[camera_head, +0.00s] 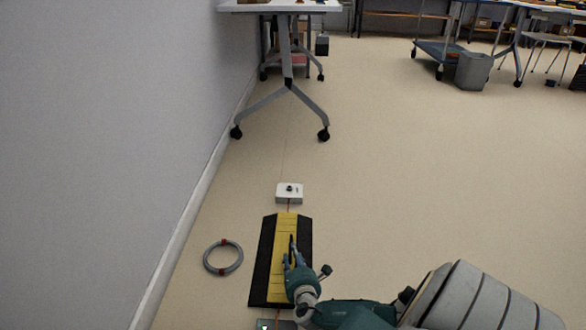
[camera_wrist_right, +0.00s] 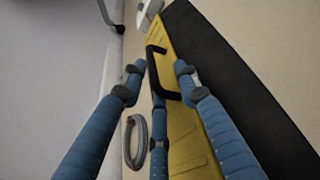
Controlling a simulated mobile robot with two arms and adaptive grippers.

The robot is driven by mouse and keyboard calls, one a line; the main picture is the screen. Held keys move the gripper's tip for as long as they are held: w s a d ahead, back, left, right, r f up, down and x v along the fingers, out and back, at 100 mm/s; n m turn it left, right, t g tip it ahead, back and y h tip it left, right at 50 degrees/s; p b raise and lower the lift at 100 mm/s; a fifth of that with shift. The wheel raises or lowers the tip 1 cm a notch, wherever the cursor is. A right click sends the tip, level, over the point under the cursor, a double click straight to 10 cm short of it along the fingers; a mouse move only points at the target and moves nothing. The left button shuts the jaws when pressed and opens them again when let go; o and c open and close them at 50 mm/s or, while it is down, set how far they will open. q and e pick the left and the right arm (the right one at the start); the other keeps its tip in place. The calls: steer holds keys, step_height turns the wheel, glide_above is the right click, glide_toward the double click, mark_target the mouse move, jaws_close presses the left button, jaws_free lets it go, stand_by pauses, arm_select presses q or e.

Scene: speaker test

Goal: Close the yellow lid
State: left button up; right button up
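The yellow lid (camera_head: 284,262) lies lengthwise along a black floor cable ramp (camera_head: 261,255), with black strips on both sides in the head view. In the right wrist view the yellow lid (camera_wrist_right: 187,140) carries a black handle (camera_wrist_right: 166,93). I cannot tell whether the lid is flat or slightly tilted. My right gripper (camera_head: 292,252) is over the lid, pointing along it. Its blue fingers (camera_wrist_right: 160,85) are spread, with the handle in the space between them; I cannot tell whether they touch it. My left gripper is not in view.
A grey cable coil (camera_head: 223,257) lies left of the ramp. A white box with a black knob (camera_head: 289,193) sits beyond it. A wall (camera_head: 110,160) runs along the left. A wheeled table (camera_head: 286,85) stands farther back.

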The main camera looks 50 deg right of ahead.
steer(key=shift+s+f, duration=0.1)
steer(key=shift+a, duration=0.15)
steer(key=v, duration=1.1)
steer(key=shift+s+a, duration=0.1)
steer(key=shift+s, duration=0.25)
